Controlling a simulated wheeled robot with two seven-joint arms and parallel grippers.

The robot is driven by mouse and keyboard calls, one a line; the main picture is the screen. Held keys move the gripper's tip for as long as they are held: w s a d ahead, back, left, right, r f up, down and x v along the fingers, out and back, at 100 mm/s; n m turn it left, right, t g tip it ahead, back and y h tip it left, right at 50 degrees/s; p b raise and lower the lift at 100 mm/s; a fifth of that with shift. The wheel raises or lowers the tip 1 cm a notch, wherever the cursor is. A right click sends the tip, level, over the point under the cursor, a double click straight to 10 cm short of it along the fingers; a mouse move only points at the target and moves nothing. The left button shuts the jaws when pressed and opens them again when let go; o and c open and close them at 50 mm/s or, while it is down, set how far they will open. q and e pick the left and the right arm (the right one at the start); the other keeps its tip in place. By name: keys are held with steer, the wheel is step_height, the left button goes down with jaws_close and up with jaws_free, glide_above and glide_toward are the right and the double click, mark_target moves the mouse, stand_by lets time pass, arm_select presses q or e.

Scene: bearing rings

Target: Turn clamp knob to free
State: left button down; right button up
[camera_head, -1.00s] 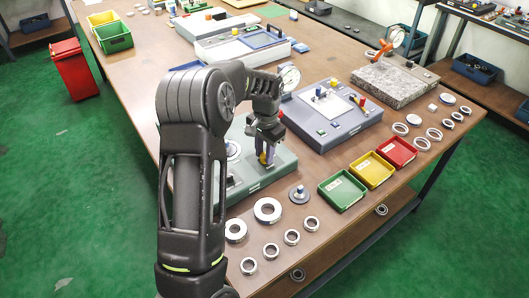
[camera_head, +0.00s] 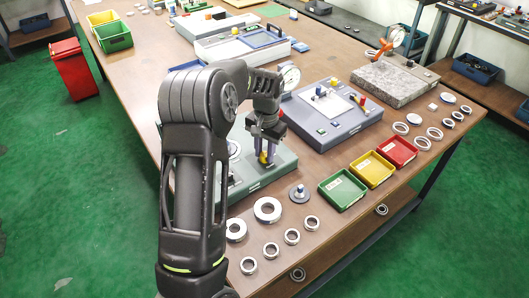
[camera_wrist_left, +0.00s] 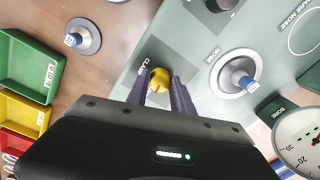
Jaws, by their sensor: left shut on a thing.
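The clamp knob (camera_wrist_left: 160,78) is a small round yellow knob with a red line across its top. It stands beside the CLAMP label on the grey-green fixture panel (camera_wrist_left: 185,35). My left gripper (camera_wrist_left: 162,88) points down at it, with its two fingers on either side, shut on the knob. In the head view my left gripper (camera_head: 266,158) is low over the fixture (camera_head: 284,166), and its fingers hide most of the knob. My right gripper is not in view.
A blue-topped post (camera_wrist_left: 246,83) and a dial gauge (camera_wrist_left: 298,145) stand close to the gripper. A blue-topped disc (camera_head: 299,194), several metal rings (camera_head: 267,209) and green (camera_head: 342,190), yellow (camera_head: 371,168) and red (camera_head: 398,151) trays lie nearby on the table.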

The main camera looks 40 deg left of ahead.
arm_select(q)
steer(key=n, duration=0.8)
steer(key=shift+w+b, duration=0.1)
steer(key=shift+b, duration=0.2)
steer(key=n, duration=0.4)
steer(key=shift+r, duration=0.1)
steer(key=shift+n+p, duration=0.4)
steer(key=shift+n, duration=1.5)
steer(key=c, duration=1.1)
jaws_free()
steer(key=shift+w+r+b, duration=0.2)
steer(key=shift+r+b, duration=0.3)
steer(key=shift+r, duration=3.35)
